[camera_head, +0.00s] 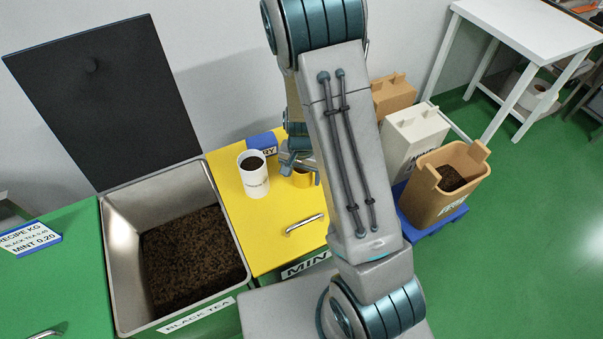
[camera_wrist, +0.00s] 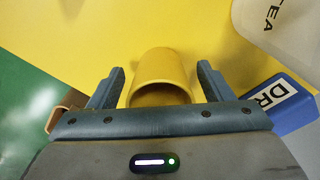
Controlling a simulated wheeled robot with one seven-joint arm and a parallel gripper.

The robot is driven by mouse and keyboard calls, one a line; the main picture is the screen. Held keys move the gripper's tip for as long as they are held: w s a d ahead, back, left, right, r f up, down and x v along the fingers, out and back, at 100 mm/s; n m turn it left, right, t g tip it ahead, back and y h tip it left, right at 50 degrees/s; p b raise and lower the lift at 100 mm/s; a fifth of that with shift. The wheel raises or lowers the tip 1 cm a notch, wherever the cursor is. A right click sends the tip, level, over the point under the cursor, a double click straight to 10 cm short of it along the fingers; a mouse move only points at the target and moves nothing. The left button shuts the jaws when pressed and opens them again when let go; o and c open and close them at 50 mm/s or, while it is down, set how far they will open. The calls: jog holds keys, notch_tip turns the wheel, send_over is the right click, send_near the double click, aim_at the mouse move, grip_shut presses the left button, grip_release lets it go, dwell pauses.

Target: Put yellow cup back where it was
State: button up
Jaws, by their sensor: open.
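The yellow cup (camera_head: 303,178) stands on the yellow bin lid (camera_head: 262,232), near its right side, partly hidden by my arm in the head view. In the wrist view the yellow cup (camera_wrist: 161,75) sits between the two fingers of my gripper (camera_wrist: 161,80), with a finger on each side. The fingers are open, and a gap shows between each finger and the cup wall. In the head view my gripper (camera_head: 290,160) is at the cup, mostly hidden behind my arm.
A white cup (camera_head: 254,176) with dark contents stands left of the yellow cup. A blue sign (camera_head: 262,143) is behind it. An open bin of black tea (camera_head: 190,250) is at left. Tan and white containers (camera_head: 445,185) stand right. A handle (camera_head: 304,222) rises from the lid.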

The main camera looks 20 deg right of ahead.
notch_tip(320, 180, up, 10)
jog(key=s+r+n+t, duration=0.3)
jog(key=s+r+n, duration=0.4)
jog(key=s+r, duration=0.9)
jog(key=shift+s+d+r, duration=0.2)
jog(key=shift+s, duration=0.1)
